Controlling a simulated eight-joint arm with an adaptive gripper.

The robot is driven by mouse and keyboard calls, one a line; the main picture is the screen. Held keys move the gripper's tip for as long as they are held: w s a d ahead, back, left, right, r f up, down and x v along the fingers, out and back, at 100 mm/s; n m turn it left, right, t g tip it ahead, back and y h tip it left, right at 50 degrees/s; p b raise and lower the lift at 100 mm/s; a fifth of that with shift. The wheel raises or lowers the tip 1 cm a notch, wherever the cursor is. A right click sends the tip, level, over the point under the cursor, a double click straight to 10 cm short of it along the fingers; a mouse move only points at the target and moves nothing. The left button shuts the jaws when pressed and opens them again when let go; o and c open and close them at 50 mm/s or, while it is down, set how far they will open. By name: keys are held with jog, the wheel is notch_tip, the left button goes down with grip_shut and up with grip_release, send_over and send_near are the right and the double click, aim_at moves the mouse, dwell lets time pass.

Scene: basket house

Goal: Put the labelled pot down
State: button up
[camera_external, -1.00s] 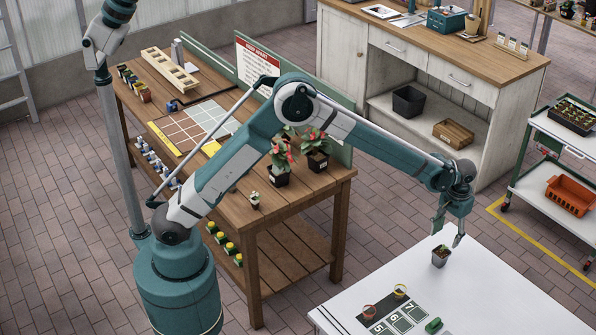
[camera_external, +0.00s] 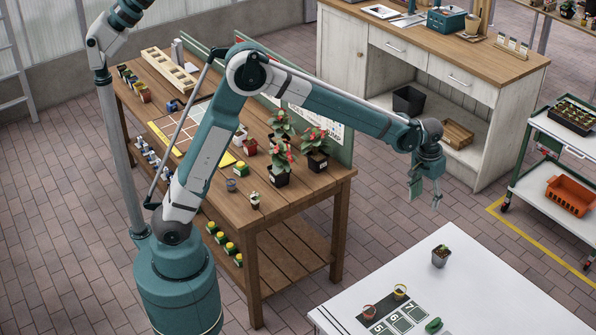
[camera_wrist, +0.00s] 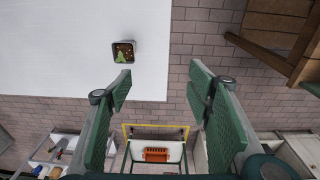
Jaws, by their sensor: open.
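A small dark grey pot (camera_external: 440,256) with a green seedling and a pale label stands upright on the white table (camera_external: 500,300), near its far edge. It also shows in the wrist view as a dark square pot (camera_wrist: 123,52) with brown soil and a green plant, at the upper left. My gripper (camera_external: 426,198) is open and empty, raised well above the table and beyond its far edge. The pot is clear of both fingers.
On the white table are a numbered dark mat (camera_external: 395,318), two small pots (camera_external: 400,291) and a green object (camera_external: 433,325). The wooden bench (camera_external: 225,205) with potted plants stands left. A white cabinet (camera_external: 480,110) and a green cart (camera_external: 540,140) stand behind.

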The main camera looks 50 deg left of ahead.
jog(key=s+a+r+t, duration=0.1)
jog(key=s+a+r, duration=0.65)
jog(key=a, duration=0.35)
jog(key=s+a+r+t, duration=0.2)
jog(key=s+a+r, duration=0.5)
jog(key=s+a, duration=0.3)
jog(key=s+a+f+t, duration=0.1)
jog(key=s+a+f, duration=0.1)
jog(key=s+a, duration=0.6)
jog(key=s+a+f+t, duration=0.2)
jog(key=s+a, duration=0.6)
jog(key=s, duration=0.6)
jog(key=shift+o, duration=0.5)
jog(key=shift+w+a, duration=0.15)
